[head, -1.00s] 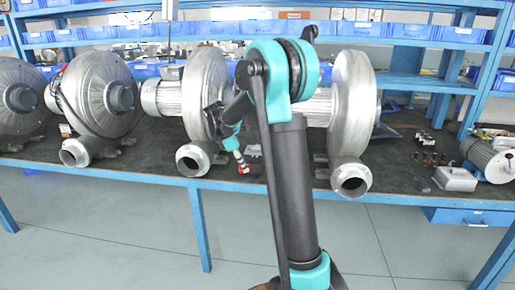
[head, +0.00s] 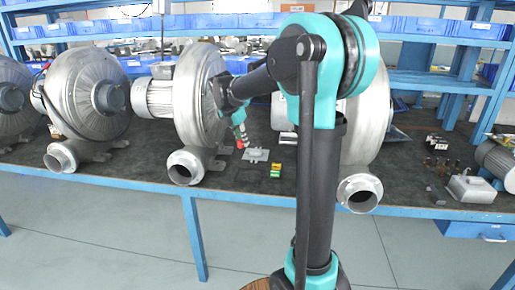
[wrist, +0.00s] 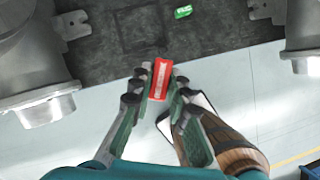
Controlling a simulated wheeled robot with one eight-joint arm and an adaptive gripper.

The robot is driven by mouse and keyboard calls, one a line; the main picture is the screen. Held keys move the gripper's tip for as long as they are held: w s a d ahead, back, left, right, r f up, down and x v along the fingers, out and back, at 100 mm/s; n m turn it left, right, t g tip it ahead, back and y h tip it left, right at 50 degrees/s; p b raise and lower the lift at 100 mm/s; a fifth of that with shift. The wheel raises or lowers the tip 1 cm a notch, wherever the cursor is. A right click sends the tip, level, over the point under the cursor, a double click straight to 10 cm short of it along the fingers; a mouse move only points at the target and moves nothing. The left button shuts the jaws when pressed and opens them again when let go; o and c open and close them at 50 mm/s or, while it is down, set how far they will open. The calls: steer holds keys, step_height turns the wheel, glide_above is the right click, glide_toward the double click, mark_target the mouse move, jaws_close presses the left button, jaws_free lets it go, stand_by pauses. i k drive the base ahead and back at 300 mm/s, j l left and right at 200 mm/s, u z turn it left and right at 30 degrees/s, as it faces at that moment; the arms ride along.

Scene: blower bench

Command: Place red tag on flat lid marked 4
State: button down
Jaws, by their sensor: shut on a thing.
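My gripper (head: 239,146) is shut on the red tag (wrist: 160,79), which sits between the fingertips in the wrist view. In the head view the red tag (head: 240,144) shows small at the fingertips, above the bench just left of a flat grey plate. This flat plate (head: 256,155) lies on the bench between two blowers; it may be the flat lid, but I cannot read any mark on it. I cannot tell the gap between tag and bench.
Green and yellow tags (head: 276,171) lie right of the plate; a green one also shows in the wrist view (wrist: 183,12). Blower outlets (head: 186,167) and (head: 359,193) stand on either side. A grey box-like part (head: 472,188) lies at the right. The blue bench edge (head: 250,198) is in front.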

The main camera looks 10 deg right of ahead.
mark_target(256, 150)
steer(key=i+l, duration=0.3)
steer(key=i, duration=0.2)
steer(key=i+l, duration=0.35)
steer(key=i, duration=0.15)
